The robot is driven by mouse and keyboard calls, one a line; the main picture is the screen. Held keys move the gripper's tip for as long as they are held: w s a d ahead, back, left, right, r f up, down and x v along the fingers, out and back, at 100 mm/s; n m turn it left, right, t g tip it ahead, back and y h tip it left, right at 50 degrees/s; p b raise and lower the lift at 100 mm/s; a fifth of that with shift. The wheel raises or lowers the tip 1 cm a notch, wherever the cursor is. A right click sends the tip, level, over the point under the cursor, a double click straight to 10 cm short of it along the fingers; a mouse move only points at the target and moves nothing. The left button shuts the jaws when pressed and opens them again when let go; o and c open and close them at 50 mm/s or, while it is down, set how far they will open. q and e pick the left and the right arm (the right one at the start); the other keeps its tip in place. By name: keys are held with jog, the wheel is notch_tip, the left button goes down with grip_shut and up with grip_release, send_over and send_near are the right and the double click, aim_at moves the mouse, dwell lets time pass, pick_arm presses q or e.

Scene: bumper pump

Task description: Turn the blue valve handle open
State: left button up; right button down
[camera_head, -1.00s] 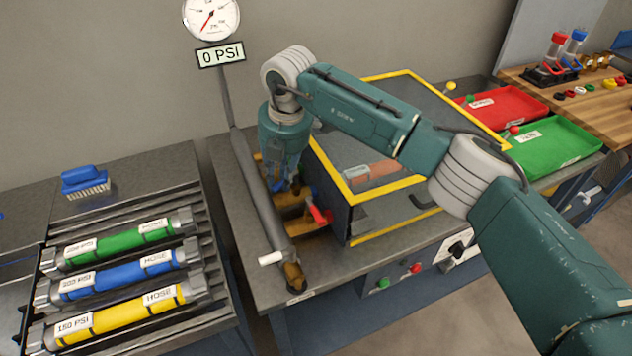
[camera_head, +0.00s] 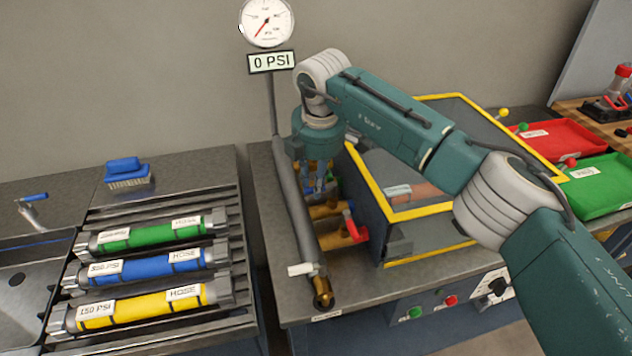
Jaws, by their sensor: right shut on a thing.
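My right gripper (camera_head: 320,182) points down at the pipework beside the dark test box, behind the grey hose. It is shut on the blue valve handle (camera_head: 336,184), of which only a small blue patch shows; the fingers and arm hide the rest, so its angle cannot be read. A red valve handle (camera_head: 351,226) stands on the nearer brass pipe (camera_head: 340,240), apart from the gripper. The gauge (camera_head: 266,20) above reads 0 PSI on its display (camera_head: 271,62). My left gripper is not in view.
The yellow-edged box (camera_head: 415,205) stands right of the pipes, under my right arm. A rack on the left holds green, blue and yellow hoses (camera_head: 150,266). A blue brush (camera_head: 125,172) lies behind it. Red (camera_head: 560,138) and green (camera_head: 600,186) trays are at right.

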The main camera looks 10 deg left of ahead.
jog(key=shift+a+r, duration=0.1)
jog(key=shift+r, duration=0.1)
jog(key=c, duration=1.8)
grip_release()
jog(key=r, duration=0.4)
jog(key=s+r, duration=0.1)
jog(key=r, duration=0.3)
jog(key=s+r, duration=0.1)
jog(key=r, duration=0.2)
jog(key=shift+s+d+r, duration=0.15)
jog(key=shift+d+r, duration=0.2)
jog(key=shift+r, duration=0.05)
jog(key=shift+f, duration=0.15)
